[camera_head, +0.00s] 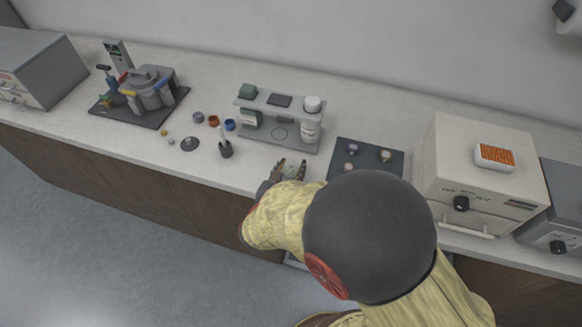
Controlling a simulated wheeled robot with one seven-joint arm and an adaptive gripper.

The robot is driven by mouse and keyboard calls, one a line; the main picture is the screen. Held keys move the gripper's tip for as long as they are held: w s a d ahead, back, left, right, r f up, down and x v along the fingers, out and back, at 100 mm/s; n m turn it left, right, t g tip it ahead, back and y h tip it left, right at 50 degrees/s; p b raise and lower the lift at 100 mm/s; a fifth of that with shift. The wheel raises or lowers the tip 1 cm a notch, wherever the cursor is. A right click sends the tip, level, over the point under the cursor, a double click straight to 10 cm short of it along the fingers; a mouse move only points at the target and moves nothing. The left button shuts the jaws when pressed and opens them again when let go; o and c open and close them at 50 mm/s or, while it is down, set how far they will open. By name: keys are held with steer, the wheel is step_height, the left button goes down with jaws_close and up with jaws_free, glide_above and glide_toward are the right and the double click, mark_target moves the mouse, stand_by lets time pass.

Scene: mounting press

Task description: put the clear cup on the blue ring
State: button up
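The blue ring (230,125) stands on the counter left of the bottle rack, right beside an orange ring (213,120). My gripper (292,166) is low over the counter's front part, to the right of the blue ring and nearer the front edge. Its two fingertips show apart, with a pale patch between them. I cannot tell whether that patch is the clear cup or bare counter. I cannot pick out the clear cup for certain elsewhere. My arm hides the counter below the gripper.
A grey rack (274,138) with bottles stands behind my gripper. A dark pot (226,150) with an upright tool and a grey knobbed disc (190,144) sit near the blue ring. A dark mat (367,149) and a white oven (474,170) are right; the press (148,88) is left.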

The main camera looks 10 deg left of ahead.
steer(key=o, duration=0.4)
